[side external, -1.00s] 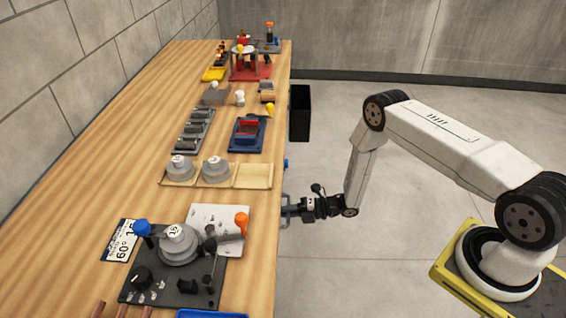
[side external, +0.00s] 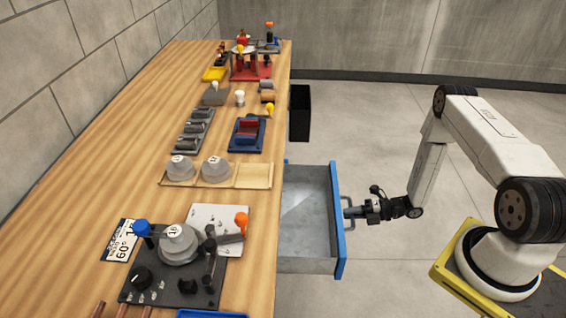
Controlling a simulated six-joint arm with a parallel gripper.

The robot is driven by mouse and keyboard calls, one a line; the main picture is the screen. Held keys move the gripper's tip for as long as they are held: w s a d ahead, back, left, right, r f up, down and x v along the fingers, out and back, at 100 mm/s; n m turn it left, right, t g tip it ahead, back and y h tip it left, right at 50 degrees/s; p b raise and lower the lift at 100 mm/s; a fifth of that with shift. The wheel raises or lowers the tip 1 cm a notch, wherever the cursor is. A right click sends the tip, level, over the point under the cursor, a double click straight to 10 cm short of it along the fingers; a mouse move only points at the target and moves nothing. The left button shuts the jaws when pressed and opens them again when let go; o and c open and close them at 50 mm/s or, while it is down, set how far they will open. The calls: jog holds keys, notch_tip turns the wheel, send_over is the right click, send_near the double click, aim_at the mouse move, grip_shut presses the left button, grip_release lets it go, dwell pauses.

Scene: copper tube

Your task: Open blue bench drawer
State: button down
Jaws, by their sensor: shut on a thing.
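The bench drawer with a blue front (side external: 338,232) is pulled out from the right side of the wooden bench. Its grey metal inside (side external: 308,212) shows and looks empty. A grey handle (side external: 347,222) stands on the outer face of the blue front. My gripper (side external: 352,212) is at that handle, reaching in from the right, and is shut on it. The fingertips are small in this view and partly merge with the handle.
The wooden bench (side external: 105,175) carries a bending tool (side external: 178,245), a tray with grey dies (side external: 255,176) and a blue vise-like fixture (side external: 247,134). A black bin (side external: 299,112) hangs at the bench's side beyond the drawer. The floor (side external: 375,160) around the drawer is clear.

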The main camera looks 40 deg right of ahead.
jog(key=f+v, duration=0.1)
jog(key=v, duration=0.5)
jog(key=shift+d, duration=0.3)
jog(key=shift+s+f, duration=0.1)
jog(key=shift+s, duration=0.05)
jog(key=c, duration=0.7)
grip_release()
notch_tip(320, 180, up, 8)
jog(key=s+d, duration=0.2)
jog(key=shift+f, duration=0.2)
